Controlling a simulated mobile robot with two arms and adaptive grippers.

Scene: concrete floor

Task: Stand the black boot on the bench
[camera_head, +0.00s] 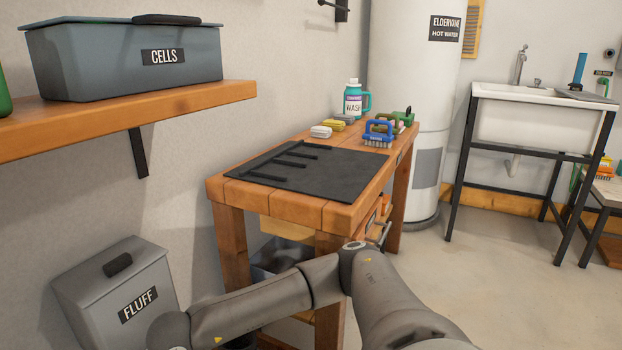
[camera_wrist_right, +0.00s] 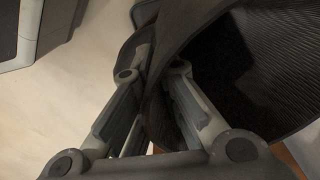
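The wooden bench (camera_head: 285,203) stands against the wall in the head view, with a black mat (camera_head: 320,178) carrying dark bars on its near end. In the right wrist view, a large dark, curved piece with a ribbed inside fills the upper right; it looks like the open shaft of the black boot (camera_wrist_right: 245,65). My right gripper (camera_wrist_right: 160,75) has one finger on each side of the shaft's wall and appears shut on it. The boot's foot is hidden. The boot and my right gripper do not show in the head view. My left gripper is out of view.
Brushes (camera_head: 378,134), a yellow sponge (camera_head: 333,125) and a wash bottle (camera_head: 354,98) stand at the bench's far end. A shelf (camera_head: 130,118) with a CELLS bin (camera_head: 120,60) juts out at left. A FLUFF bin (camera_head: 95,290) is below. The mat's surface is free.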

